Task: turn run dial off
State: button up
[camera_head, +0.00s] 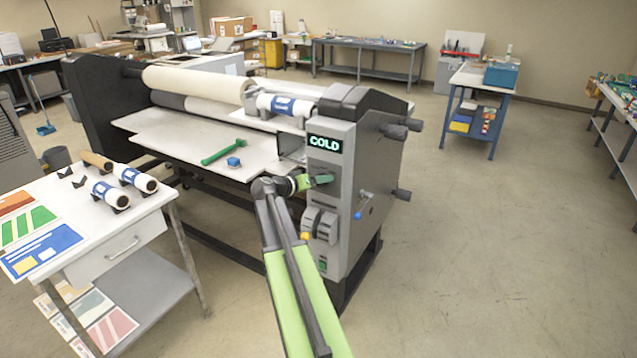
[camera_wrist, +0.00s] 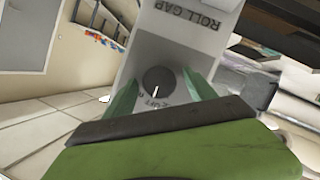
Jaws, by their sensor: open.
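In the wrist view, a round dark dial (camera_wrist: 159,80) sits on a grey panel, its white pointer mark toward the picture's bottom. Small upside-down lettering lies below it, partly hidden and not clearly legible. "ROLL GAP" is printed upside down above it. My gripper (camera_wrist: 162,84) is open, one green finger on each side of the dial; I cannot tell whether they touch it. In the head view my gripper (camera_head: 317,181) is at the laminator's front control panel (camera_head: 343,213), under the lit COLD display (camera_head: 325,143). The dial is not distinguishable there behind the gripper.
Grey levers (camera_head: 318,225) and a blue-tipped handle (camera_head: 361,205) stand out from the panel close to my arm. A green tool (camera_head: 223,151) and a blue block (camera_head: 234,162) lie on the laminator's feed table. The floor to the right is clear.

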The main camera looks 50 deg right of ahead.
jog(key=p+v, duration=0.5)
jog(key=v, duration=1.2)
jog(key=shift+a, duration=0.15)
jog(key=a+f+n+t+y+b, duration=0.1)
jog(key=a+f+y+b, duration=0.1)
jog(key=a+f, duration=0.55)
jog(key=a+f+n+t+y+b, duration=0.1)
jog(key=a+f+n+y+b, duration=0.3)
jog(key=a, duration=0.6)
jog(key=s+a+f+n+g+y, duration=0.1)
jog(key=s+a+f+y, duration=0.3)
jog(key=a, duration=0.6)
jog(key=s+a+f+n+g+y+p, duration=0.1)
jog(key=s+a+f+n+y, duration=0.3)
jog(key=a, duration=0.7)
jog(key=shift+f+n, duration=0.3)
jog(key=shift+f, duration=0.55)
